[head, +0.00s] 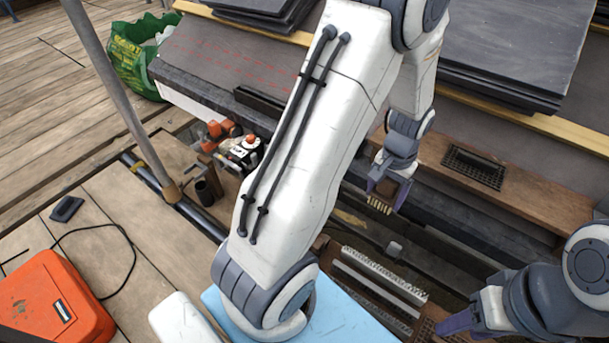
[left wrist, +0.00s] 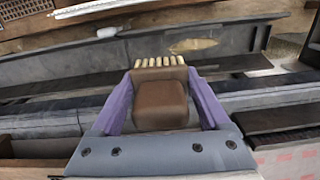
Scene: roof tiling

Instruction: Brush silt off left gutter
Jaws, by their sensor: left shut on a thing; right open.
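My left gripper (head: 389,190) is shut on a brush (left wrist: 160,103) with a brown block and pale bristles. In the left wrist view the purple fingers clasp the block from both sides, and the bristles point away from the gripper. The dark grey gutter (head: 470,227) runs below the roof edge, and it also shows in the left wrist view (left wrist: 60,72). The brush is over or beside it; contact is unclear. A tan patch (left wrist: 193,45), perhaps silt, lies just beyond the bristles. My right gripper (head: 456,322) is at the lower right, apart from the gutter.
Stacks of dark slates (head: 520,45) lie on the roof with yellowish battens. A black grille (head: 474,167) sits on a brown board. An orange case (head: 50,300) and cable are at lower left. A grey pole (head: 120,95) stands at left. A green bag (head: 135,55) stands behind it.

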